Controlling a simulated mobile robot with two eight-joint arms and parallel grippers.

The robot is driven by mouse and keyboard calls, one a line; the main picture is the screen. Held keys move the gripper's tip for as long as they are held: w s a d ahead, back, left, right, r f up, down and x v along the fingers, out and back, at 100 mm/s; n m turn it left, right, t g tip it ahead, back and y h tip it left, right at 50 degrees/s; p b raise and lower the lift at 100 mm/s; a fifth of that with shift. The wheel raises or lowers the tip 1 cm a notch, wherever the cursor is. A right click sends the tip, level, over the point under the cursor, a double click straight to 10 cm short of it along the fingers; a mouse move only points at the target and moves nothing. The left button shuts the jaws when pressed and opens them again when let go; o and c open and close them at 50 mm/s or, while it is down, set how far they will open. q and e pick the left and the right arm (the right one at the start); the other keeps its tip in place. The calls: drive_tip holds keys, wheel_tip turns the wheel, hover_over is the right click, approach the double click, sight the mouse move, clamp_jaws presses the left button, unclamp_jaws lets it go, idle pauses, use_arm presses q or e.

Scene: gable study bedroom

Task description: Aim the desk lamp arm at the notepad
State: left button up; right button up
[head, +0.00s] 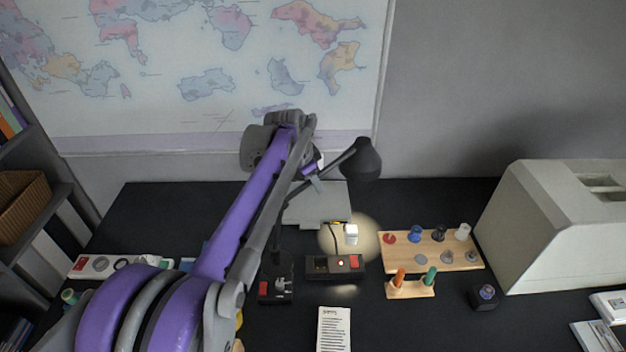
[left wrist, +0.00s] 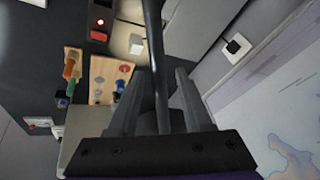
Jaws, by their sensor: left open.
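The desk lamp has a dark cone-shaped head (head: 361,159) on a thin dark arm (head: 335,166). Its light falls on the desk around a small white block (head: 351,233). A white pad with printed lines (head: 333,329), probably the notepad, lies at the front of the desk, outside the bright spot. My left gripper (head: 314,172) is beside the lamp arm, partly hidden by my purple arm. In the left wrist view its fingers (left wrist: 160,75) are apart, with the dark lamp rod (left wrist: 157,55) running between them; contact cannot be told. My right gripper is not in view.
A large pale machine (head: 550,225) fills the right. A map (head: 215,70) hangs behind. The back-right desk strip is mostly clear.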

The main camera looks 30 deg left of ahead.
use_arm(q)
clamp_jaws()
idle(1.4)
